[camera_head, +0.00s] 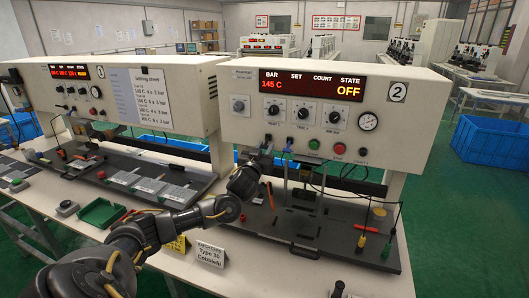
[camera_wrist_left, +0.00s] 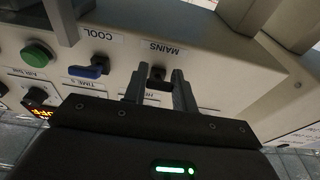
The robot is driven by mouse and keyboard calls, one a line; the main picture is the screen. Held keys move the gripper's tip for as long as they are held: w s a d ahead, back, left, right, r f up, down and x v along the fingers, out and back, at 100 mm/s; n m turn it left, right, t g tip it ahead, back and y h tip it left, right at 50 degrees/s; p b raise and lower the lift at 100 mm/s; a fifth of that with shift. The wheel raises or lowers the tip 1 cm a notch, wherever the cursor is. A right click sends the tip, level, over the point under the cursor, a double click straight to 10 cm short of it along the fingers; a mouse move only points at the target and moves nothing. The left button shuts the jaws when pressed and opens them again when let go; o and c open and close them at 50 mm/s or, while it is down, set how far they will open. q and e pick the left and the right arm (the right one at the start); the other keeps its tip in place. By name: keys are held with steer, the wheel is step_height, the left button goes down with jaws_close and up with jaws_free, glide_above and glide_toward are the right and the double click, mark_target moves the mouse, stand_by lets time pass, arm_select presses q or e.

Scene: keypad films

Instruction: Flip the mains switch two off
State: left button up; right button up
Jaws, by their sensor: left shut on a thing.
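Machine two (camera_head: 340,85) carries a "2" badge, and its display (camera_head: 312,84) reads 145 C with STATE OFF. My left gripper (camera_head: 265,150) is at the lower left of its front panel. In the left wrist view, the left gripper's fingers (camera_wrist_left: 160,86) are on either side of the dark mains switch (camera_wrist_left: 157,74), just below the MAINS label (camera_wrist_left: 160,49), and are shut on it. The fingers partly cover the switch, and its exact tilt is hard to tell. My right gripper is not in view.
In the wrist view, a blue COOL switch (camera_wrist_left: 88,71) and a green button (camera_wrist_left: 37,53) are beside the mains switch. Machine one (camera_head: 130,95) stands to the left.

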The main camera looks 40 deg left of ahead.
arm_select(q)
steer(key=o, duration=1)
steer(key=b+v, duration=0.3)
steer(key=v, duration=0.8)
steer(key=shift+b, duration=0.3)
